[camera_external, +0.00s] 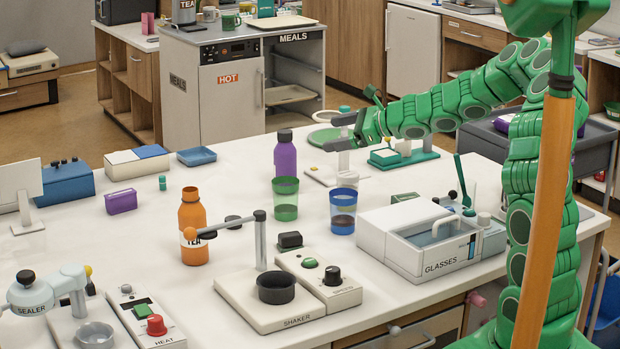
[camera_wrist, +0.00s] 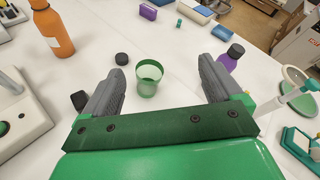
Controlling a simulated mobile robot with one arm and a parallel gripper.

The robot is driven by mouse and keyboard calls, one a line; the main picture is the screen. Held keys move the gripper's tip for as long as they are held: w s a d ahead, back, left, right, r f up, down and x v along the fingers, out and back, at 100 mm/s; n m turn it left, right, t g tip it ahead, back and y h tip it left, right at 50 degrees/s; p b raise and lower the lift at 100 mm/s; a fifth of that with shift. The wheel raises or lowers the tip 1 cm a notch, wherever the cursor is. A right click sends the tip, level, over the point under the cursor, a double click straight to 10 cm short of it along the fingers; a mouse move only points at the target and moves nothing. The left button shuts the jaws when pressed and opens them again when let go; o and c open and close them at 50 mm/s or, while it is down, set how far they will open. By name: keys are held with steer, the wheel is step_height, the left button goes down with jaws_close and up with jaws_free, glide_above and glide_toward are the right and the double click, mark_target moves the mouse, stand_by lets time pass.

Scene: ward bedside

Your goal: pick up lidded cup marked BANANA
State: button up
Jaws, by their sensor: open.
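I see no cup that I can read as marked BANANA, and no lid on either cup on the counter. A green see-through cup (camera_external: 285,200) stands upright; it also shows in the wrist view (camera_wrist: 148,82), framed between my fingers but beyond them. A blue-rimmed cup (camera_external: 343,212) with dark contents stands right of it. My gripper (camera_external: 342,131) is open and empty above the counter, behind the cups; its grey fingers also show in the wrist view (camera_wrist: 158,70).
A purple bottle (camera_external: 285,158) stands just behind the green cup, and an orange TEA bottle (camera_external: 193,228) to its left. The SHAKER (camera_external: 262,300) and GLASSES box (camera_external: 430,240) stand in front. A round green plate-like disc (camera_external: 322,140) is near my gripper. The counter's left middle has bare patches.

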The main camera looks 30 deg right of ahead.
mark_target(358, 178)
steer(key=w+d+f+m+h, duration=0.1)
steer(key=d+f, duration=0.1)
steer(key=w+d+f+m, duration=0.1)
steer(key=d+f+m, duration=0.1)
steer(key=d+f, duration=0.1)
steer(key=w+d+f+m+h, duration=0.1)
steer(key=d+f+m, duration=0.1)
steer(key=d, duration=0.1)
steer(key=shift+w+d+f+t+h, duration=0.2)
steer(key=shift+f+t+h, duration=0.1)
steer(key=shift+f+t, duration=0.1)
step_height(358, 178, down, 7)
steer(key=shift+r, duration=0.15)
steer(key=shift+x, duration=2.55)
steer(key=c, duration=1.2)
steer(key=shift+r, duration=0.1)
